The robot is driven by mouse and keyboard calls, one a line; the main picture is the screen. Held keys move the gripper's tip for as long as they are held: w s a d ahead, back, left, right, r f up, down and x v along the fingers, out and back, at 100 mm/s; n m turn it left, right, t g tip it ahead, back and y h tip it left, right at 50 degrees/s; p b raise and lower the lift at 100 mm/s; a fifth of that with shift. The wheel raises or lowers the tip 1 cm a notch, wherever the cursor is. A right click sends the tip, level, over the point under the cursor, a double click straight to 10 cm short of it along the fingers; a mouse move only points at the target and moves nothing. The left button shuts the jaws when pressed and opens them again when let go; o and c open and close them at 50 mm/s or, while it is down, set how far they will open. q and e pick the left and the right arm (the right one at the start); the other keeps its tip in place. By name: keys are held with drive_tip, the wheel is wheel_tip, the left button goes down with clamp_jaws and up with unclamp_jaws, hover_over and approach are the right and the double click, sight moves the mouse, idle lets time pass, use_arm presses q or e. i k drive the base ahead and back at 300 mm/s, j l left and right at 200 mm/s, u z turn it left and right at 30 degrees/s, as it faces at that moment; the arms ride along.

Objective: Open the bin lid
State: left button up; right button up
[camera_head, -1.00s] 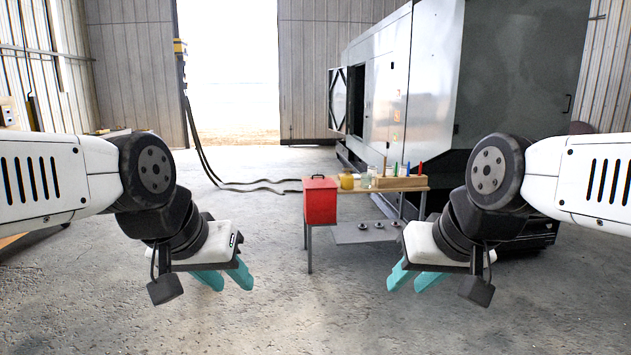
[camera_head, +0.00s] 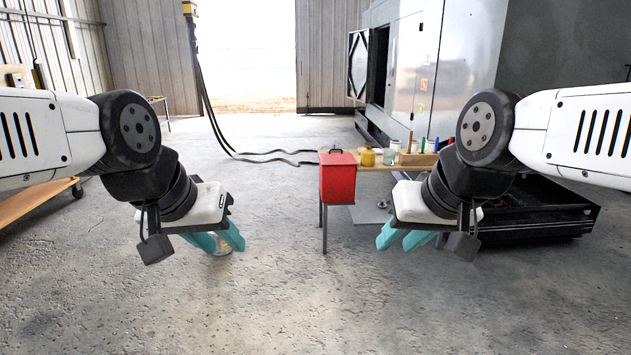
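The red bin (camera_head: 338,183) stands at the left end of a small wooden-topped table in the head view. Its red lid (camera_head: 338,158) is closed, with a small dark handle on top. My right gripper (camera_head: 392,240) is to the right of the bin, nearer to me. Both have teal fingers pointing down, with a gap showing between the fingers.
The wooden table (camera_head: 376,166) holds a yellow jar (camera_head: 367,157), a clear jar (camera_head: 389,157) and several coloured upright items. A large grey cabinet (camera_head: 545,85) stands behind at right. An orange-brown cart (camera_head: 40,207) is at left.

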sight(329, 159)
drive_tip(key=i, duration=4.1)
drive_tip(key=i+l+u, duration=0.2)
drive_tip(key=i, duration=0.7)
drive_tip(key=i+j, duration=0.05)
